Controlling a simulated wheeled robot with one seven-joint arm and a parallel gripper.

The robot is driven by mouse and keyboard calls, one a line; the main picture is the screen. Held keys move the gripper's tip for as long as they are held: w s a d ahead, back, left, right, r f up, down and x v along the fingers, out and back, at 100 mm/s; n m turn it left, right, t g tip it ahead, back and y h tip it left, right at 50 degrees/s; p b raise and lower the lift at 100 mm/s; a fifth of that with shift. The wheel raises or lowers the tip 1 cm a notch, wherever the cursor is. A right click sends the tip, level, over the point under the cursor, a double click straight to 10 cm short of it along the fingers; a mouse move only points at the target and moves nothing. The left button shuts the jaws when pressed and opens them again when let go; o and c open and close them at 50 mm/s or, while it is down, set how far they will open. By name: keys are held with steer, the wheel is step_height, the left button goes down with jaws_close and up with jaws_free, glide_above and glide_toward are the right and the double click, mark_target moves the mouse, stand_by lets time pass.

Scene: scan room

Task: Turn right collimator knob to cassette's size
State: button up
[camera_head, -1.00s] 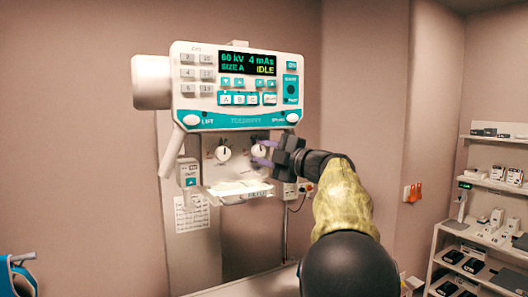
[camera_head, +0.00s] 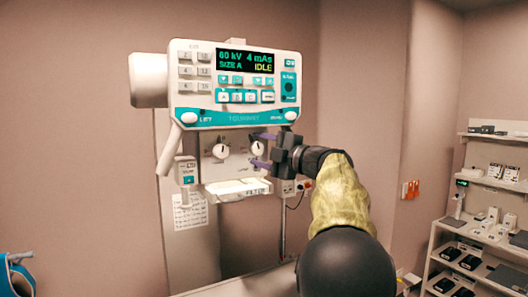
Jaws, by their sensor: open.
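The right collimator knob (camera_head: 258,149) is a white round dial with a dark pointer, on the panel under the control console (camera_head: 235,85). The left knob (camera_head: 221,151) is a similar dial beside it. My gripper (camera_head: 260,150) is open at the right knob, its purple fingers above and below the dial's right side. I cannot tell whether they touch it. The console display (camera_head: 246,62) reads 60 kV, 4 mAs, SIZE A, IDLE. No cassette can be made out for certain.
A lit tray marked FILTER (camera_head: 238,188) juts out below the knobs. A handle (camera_head: 170,150) hangs from the console's left. Shelves with small boxes (camera_head: 485,215) stand at the right. A pale table edge (camera_head: 240,285) lies below.

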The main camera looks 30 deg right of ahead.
steer(key=shift+s, duration=0.1)
steer(key=b+v, duration=0.5)
steer(key=v, duration=1.2)
steer(key=shift+d, duration=0.1)
